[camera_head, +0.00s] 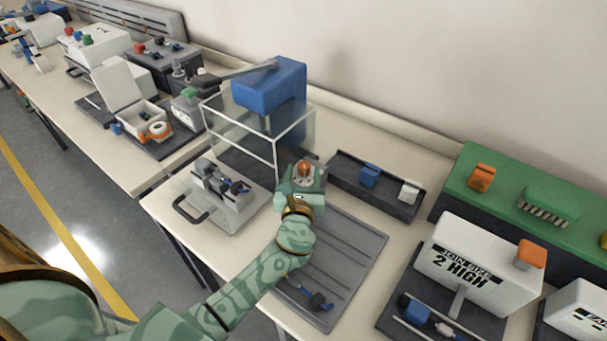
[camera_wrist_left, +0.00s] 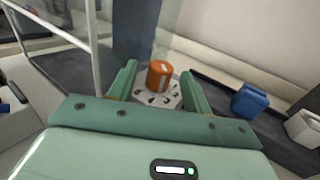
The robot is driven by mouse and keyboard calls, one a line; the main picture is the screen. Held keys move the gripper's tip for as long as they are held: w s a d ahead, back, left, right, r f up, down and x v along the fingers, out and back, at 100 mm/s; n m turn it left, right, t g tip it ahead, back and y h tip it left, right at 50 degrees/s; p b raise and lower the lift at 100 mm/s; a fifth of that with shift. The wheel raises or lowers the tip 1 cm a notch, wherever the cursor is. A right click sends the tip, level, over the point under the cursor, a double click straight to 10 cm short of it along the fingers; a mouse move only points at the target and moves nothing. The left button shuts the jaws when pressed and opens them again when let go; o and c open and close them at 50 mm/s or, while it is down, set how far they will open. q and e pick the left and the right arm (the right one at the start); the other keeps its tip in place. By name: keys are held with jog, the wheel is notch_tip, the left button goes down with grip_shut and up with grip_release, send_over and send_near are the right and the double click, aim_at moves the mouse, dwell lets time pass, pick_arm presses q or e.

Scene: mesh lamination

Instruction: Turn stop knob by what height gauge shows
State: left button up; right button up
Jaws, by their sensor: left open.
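The orange stop knob (camera_head: 304,169) sits beside the blue press. In the left wrist view the knob (camera_wrist_left: 160,74) has a pale mark on top and stands on a light octagonal plate with dark marks. My left gripper (camera_head: 299,178) is open, its green fingers on either side of the knob in the wrist view (camera_wrist_left: 159,80); I cannot tell whether they touch it. The height gauge (camera_head: 465,262) is a white box reading "JOIN SIZE 2 HIGH", with an orange block on top. My right gripper is not in view.
A blue press (camera_head: 270,88) with a clear guard stands just behind my left gripper. A dark tray (camera_head: 345,187) with a blue and a white block lies to its right. A grey ribbed mat (camera_head: 345,262) lies in front. A green machine (camera_head: 520,190) stands at right.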

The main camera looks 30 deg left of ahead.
pick_arm(q)
jog(key=shift+w, duration=0.1)
jog(key=c, duration=1)
jog(key=shift+o, duration=0.2)
jog(key=shift+a+r+m+t+h+p, duration=0.1)
jog(key=shift+a+m+t+h+p, duration=0.1)
jog(key=shift+m+h, duration=0.3)
jog(key=shift+a+r+m+t+h+p, duration=0.1)
jog(key=shift+a+m+t+h+p, duration=0.15)
jog(key=shift+h, duration=0.45)
jog(key=m+h, duration=0.1)
jog(key=m+h+b, duration=0.1)
jog(key=h, duration=0.1)
jog(key=shift+a+f+t, duration=0.1)
jog(key=shift+f+t, duration=0.15)
jog(key=shift+f, duration=0.05)
jog(key=shift+m+h+b, duration=0.4)
jog(key=shift+m+h, duration=0.05)
jog(key=shift+h, duration=0.15)
jog(key=shift+r+h, duration=0.1)
jog(key=shift+h, duration=0.3)
